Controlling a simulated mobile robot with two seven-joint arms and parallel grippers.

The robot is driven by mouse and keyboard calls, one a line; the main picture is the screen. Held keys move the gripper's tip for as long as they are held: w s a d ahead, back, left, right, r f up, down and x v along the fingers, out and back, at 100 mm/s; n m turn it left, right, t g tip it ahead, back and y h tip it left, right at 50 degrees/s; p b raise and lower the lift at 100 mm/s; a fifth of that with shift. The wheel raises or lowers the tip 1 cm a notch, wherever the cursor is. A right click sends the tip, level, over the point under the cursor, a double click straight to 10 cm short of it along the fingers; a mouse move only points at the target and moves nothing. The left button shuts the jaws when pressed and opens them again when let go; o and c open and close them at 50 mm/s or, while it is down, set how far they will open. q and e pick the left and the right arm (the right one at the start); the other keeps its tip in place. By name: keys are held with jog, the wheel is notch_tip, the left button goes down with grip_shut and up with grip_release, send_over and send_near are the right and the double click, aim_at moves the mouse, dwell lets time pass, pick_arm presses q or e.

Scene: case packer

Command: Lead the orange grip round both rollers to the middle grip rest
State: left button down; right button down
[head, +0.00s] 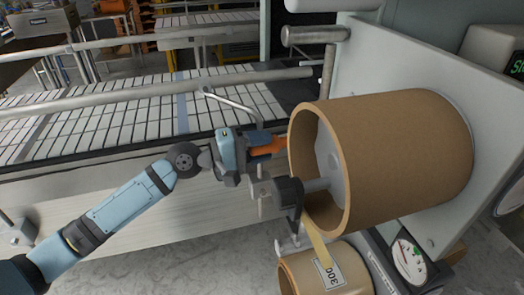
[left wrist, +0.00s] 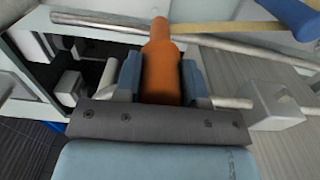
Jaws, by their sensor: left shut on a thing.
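The orange grip (head: 270,148) is held in my left gripper (head: 258,143), left of the big brown roll. In the left wrist view the orange grip (left wrist: 160,62) stands between the two blue-grey fingers, its narrow end pointing away. A tan strip (left wrist: 225,28) runs from near that end to the right, to a blue cylinder (left wrist: 290,15). A metal bar (left wrist: 100,22) crosses behind the grip, and a second bar (left wrist: 228,103) lies lower right. I cannot tell which bars are the rollers, nor which part is the middle grip rest. My right gripper is not in view.
The big brown roll (head: 395,150) sticks out from a pale panel (head: 390,60). Below it are a smaller roll (head: 300,275) with a label and a dial gauge (head: 408,258). A metal cylinder (head: 315,35) juts out above. A conveyor (head: 110,105) with rails lies behind.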

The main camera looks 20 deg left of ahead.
pick_arm(q)
notch_tip(320, 180, up, 6)
jog(key=p, duration=0.4)
jog(key=shift+w+a+r, duration=0.1)
jog(key=shift+w+r, duration=0.05)
jog(key=shift+r, duration=0.05)
notch_tip(320, 180, up, 3)
jog(key=p, duration=0.3)
jog(key=shift+r, duration=0.15)
jog(key=w+a+r+p, duration=0.2)
jog(key=r+p, duration=0.2)
jog(key=r, duration=0.4)
jog(key=w+a+r+p, duration=0.1)
jog(key=w+r+p, duration=0.2)
jog(key=r+p, duration=0.3)
jog(key=s+d+r, duration=0.2)
jog(key=s+r, duration=0.1)
jog(key=r, duration=0.3)
jog(key=s+d+r+b, duration=0.1)
jog(key=s+d+r, duration=0.1)
jog(key=r, duration=0.4)
jog(key=shift+s+b, duration=0.3)
jog(key=shift+s, duration=0.4)
